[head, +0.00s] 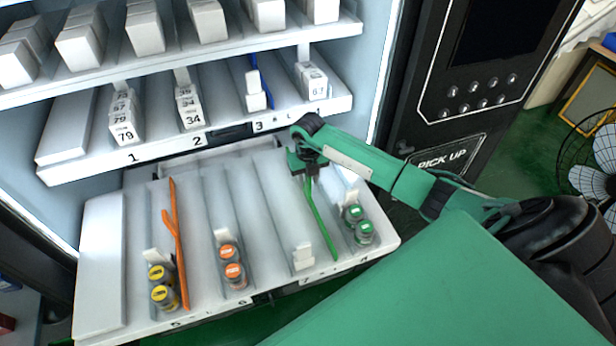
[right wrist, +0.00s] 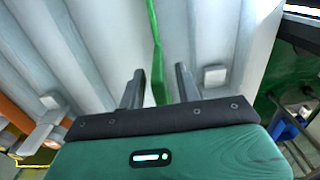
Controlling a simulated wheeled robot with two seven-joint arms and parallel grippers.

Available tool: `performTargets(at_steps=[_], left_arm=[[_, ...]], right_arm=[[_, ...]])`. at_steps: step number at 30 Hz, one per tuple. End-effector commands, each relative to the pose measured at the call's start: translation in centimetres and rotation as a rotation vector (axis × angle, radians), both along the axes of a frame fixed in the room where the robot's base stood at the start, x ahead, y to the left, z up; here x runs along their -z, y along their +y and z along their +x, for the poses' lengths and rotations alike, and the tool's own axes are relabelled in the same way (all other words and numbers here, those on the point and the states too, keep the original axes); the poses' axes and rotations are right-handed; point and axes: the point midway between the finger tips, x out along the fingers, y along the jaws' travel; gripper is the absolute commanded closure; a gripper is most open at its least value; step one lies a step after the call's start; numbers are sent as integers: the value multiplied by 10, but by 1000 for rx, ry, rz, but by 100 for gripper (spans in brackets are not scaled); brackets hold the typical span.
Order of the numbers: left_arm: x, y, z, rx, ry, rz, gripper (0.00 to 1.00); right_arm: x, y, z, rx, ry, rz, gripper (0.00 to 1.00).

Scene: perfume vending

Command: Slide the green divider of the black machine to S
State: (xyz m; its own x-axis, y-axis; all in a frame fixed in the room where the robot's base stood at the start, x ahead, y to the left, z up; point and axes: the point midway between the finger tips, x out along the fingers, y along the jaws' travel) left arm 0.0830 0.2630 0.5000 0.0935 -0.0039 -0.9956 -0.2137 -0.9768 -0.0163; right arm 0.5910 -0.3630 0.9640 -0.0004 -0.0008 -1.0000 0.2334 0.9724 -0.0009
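The green divider (head: 320,218) is a thin upright strip on the pulled-out lower tray (head: 265,180) of the machine, between the lane marked 7 and the lane with green-capped bottles (head: 359,226). My right gripper (head: 305,168) is at the divider's far end. In the right wrist view the divider (right wrist: 157,72) runs between the two spread fingers of the right gripper (right wrist: 158,86), with a gap visible on each side. The fingers look open around it, not pressed on it. My left gripper is not in view.
An orange divider (head: 175,235) stands on the tray's left part, near yellow-capped (head: 162,287) and orange-capped bottles (head: 231,263). The shelf above (head: 190,140) with white boxes overhangs the tray's back. The black panel (head: 470,80) stands to the right.

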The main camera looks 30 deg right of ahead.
Motion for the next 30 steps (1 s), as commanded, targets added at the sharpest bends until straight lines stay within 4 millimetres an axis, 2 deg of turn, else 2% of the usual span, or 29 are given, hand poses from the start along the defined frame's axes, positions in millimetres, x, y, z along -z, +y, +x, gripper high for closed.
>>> performTargets(at_steps=[2, 7, 14, 17, 24, 30], left_arm=[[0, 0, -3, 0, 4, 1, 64], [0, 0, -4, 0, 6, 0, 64], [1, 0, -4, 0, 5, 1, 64], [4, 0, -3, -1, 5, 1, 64], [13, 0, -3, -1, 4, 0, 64], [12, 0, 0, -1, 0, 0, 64]], right_arm=[[0, 0, 0, 0, 0, 0, 66], [0, 0, 0, 0, 0, 0, 100], [0, 1, 0, 0, 0, 1, 100], [1, 10, 3, -1, 0, 2, 100], [1, 48, 12, -2, -1, 3, 100], [0, 51, 12, -1, 0, 5, 100]])
